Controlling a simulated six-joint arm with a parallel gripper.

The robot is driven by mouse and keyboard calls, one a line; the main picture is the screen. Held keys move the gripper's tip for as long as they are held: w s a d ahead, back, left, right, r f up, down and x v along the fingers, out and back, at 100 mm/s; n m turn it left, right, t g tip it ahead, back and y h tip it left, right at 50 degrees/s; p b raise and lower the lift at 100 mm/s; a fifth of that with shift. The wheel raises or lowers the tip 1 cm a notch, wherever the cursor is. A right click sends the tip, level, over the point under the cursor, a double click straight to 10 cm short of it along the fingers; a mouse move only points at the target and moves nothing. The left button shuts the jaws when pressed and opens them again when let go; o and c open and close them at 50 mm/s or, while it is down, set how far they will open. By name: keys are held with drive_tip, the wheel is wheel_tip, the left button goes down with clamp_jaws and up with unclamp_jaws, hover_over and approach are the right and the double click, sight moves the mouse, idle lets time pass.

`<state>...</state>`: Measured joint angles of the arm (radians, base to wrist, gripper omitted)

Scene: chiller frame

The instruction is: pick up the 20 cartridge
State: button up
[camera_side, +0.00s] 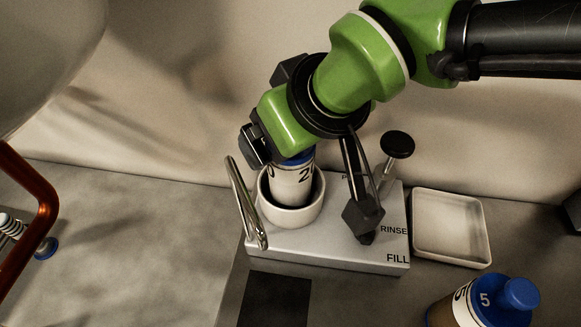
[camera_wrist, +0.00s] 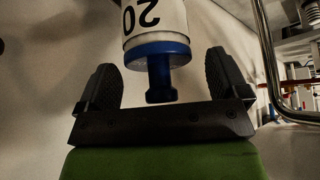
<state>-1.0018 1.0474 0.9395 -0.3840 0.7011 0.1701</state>
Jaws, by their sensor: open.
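The 20 cartridge (camera_side: 293,184) is white with a dark 20 and a blue top. It stands upright in a round white cup (camera_side: 291,214) on the grey block. In the wrist view the cartridge (camera_wrist: 155,19) shows its blue cap (camera_wrist: 157,57) and knob between the fingers. My gripper (camera_wrist: 162,62) is open, with one finger on each side of the cap and a gap on both sides. In the side view my green gripper body covers the cartridge's top.
The grey block (camera_side: 326,251) is marked RINSE and FILL and carries a metal handle (camera_side: 244,203) and a black-topped knob (camera_side: 397,145). A square white tray (camera_side: 484,228) lies right of it. A blue-capped 5 cartridge (camera_side: 485,300) stands at front right. An orange tube (camera_side: 46,205) curves at left.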

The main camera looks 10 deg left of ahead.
drive_tip(key=shift+c, duration=0.4)
drive_tip(key=c, duration=1.4)
drive_tip(key=shift+r, duration=0.1)
